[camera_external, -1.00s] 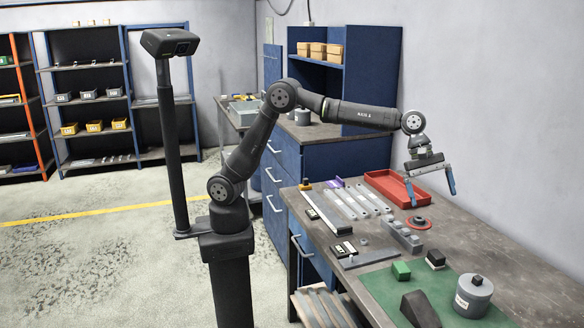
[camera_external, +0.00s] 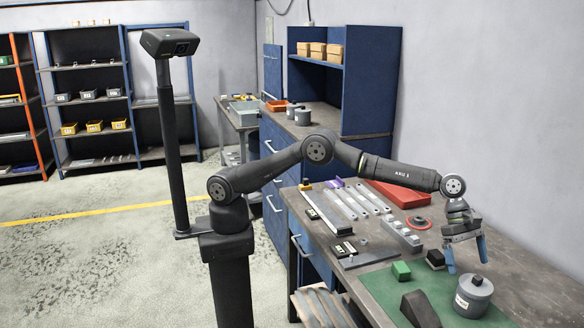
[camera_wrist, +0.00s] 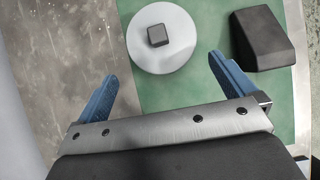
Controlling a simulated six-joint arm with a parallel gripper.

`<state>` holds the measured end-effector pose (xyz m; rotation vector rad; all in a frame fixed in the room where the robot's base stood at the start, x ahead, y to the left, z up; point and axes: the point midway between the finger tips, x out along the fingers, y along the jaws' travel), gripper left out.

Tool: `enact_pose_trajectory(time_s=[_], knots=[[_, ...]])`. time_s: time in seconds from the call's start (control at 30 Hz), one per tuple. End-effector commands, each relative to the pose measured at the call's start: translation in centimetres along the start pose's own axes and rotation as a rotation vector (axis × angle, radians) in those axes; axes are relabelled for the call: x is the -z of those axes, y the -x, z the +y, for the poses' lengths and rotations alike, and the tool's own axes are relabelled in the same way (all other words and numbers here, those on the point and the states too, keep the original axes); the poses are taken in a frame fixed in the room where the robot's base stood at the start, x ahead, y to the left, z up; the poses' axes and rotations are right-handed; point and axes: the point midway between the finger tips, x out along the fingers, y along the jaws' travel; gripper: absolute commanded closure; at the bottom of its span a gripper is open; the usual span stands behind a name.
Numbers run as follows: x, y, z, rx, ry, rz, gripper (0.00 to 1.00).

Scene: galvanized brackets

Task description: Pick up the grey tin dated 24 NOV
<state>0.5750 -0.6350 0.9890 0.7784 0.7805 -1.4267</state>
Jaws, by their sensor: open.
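A grey tin (camera_external: 471,302) with a dark knob on its lid and a pale label stands upright on the green mat (camera_external: 440,287) at the front right of the bench. The label's date is too small to read. In the wrist view its round pale lid (camera_wrist: 178,52) is at the top centre, partly over the mat's edge. My gripper (camera_external: 466,263) is open and empty, above and slightly behind the tin. In the wrist view its blue fingers (camera_wrist: 163,68) are spread apart, with the lid just beyond them. Two more grey tins (camera_external: 303,117) stand on the blue cabinet behind.
A dark wedge-shaped block (camera_wrist: 262,38) is right of the tin in the wrist view. A green block (camera_external: 401,271) and a black block (camera_external: 435,258) lie near the mat's far side. A stepped grey block (camera_external: 402,236), metal bars and a red tray (camera_external: 398,193) lie farther back.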

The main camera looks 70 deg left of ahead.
Motion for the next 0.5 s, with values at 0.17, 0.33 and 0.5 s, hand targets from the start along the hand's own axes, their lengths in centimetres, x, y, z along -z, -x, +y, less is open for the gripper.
enact_pose_trajectory(time_s=[0.17,0.33,0.5], knots=[[0.0,-2.8,0.0,0.0,-0.001,0.0,0.0],[0.0,-3.8,0.0,-0.001,-0.001,-0.001,0.0],[0.1,-4.9,-0.2,0.0,-0.001,0.001,0.0]])
